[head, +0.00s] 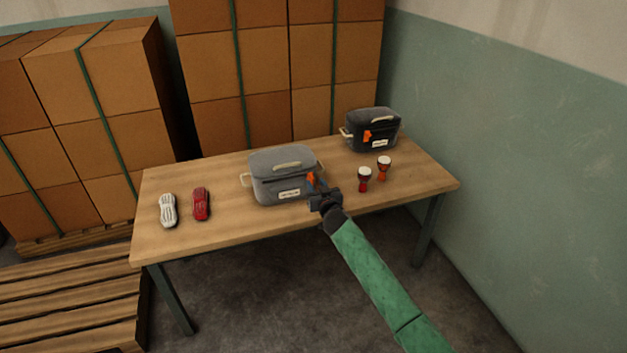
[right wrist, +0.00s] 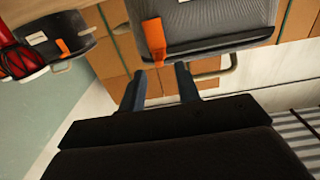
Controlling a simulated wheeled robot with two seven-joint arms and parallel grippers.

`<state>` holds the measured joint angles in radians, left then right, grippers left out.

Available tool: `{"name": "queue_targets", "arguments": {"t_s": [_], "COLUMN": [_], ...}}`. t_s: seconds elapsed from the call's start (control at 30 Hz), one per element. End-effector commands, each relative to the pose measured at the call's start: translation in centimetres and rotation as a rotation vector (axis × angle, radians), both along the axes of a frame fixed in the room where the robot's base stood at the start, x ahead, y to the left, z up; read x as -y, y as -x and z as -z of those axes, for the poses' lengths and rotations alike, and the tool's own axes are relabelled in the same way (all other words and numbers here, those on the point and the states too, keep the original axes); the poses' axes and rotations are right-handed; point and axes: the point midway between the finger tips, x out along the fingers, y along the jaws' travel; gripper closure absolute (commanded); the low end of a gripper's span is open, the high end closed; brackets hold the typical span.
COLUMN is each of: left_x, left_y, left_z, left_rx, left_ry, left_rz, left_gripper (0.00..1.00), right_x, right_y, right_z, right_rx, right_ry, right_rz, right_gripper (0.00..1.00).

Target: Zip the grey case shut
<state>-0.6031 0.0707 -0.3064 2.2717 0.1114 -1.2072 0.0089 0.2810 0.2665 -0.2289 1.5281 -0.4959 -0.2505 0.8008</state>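The grey case (head: 283,178) stands upright on the table, with its lid lying over the top and a dark seam below the lid. Its orange zip pull (head: 311,179) hangs at the right end of the front. My right gripper (head: 320,192) is just in front of that corner. In the right wrist view the gripper (right wrist: 160,72) has its two fingers apart with nothing between them. The orange pull (right wrist: 153,40) is just beyond the fingertips, roughly in line with the gap; contact cannot be told. My left gripper is not in view.
On the wooden table (head: 240,222), a black case (head: 372,130) with an orange pull stands at the back right. Two small red goblet drums (head: 364,180) stand right of my gripper. A white shaker-like item (head: 168,210) and a red one (head: 201,204) lie left.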

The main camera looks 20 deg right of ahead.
Motion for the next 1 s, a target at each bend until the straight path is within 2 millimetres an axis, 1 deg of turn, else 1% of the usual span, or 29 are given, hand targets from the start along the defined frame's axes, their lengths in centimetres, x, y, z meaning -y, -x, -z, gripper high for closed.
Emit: {"name": "queue_targets", "arguments": {"t_s": [0.03, 0.1, 0.3, 0.43, 0.67, 0.77, 0.83, 0.87, 1.0], "left_x": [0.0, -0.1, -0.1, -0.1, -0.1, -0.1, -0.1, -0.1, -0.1], "left_y": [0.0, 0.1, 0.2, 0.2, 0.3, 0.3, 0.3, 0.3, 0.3], "left_z": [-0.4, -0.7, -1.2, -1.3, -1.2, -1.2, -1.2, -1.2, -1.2], "left_rx": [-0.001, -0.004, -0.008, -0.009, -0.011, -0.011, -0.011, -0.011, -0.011], "left_ry": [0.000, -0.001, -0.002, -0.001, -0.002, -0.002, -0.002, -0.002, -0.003], "left_rz": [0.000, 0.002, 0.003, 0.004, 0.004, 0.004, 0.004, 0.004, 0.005], "left_gripper": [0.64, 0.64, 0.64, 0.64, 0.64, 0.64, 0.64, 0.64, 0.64], "right_x": [0.0, -0.1, -0.1, -0.1, -0.1, -0.1, -0.1, -0.1, -0.1], "right_y": [-0.8, -1.6, -3.1, -3.5, -3.5, -3.5, -3.5, -3.5, -3.5], "right_z": [-0.2, -0.1, 0.0, 0.0, 0.0, 0.0, 0.0, 0.0, 0.0], "right_rx": [0.001, 0.001, -0.001, 0.000, 0.000, 0.000, 0.000, 0.000, 0.000], "right_ry": [0.002, 0.001, 0.002, 0.002, 0.001, 0.001, 0.001, 0.001, 0.001], "right_rz": [0.000, -0.001, 0.000, -0.001, -0.001, -0.001, -0.001, -0.001, -0.001], "right_gripper": [0.67, 0.67, 0.67, 0.67, 0.67, 0.85, 0.99, 1.00, 1.00]}}
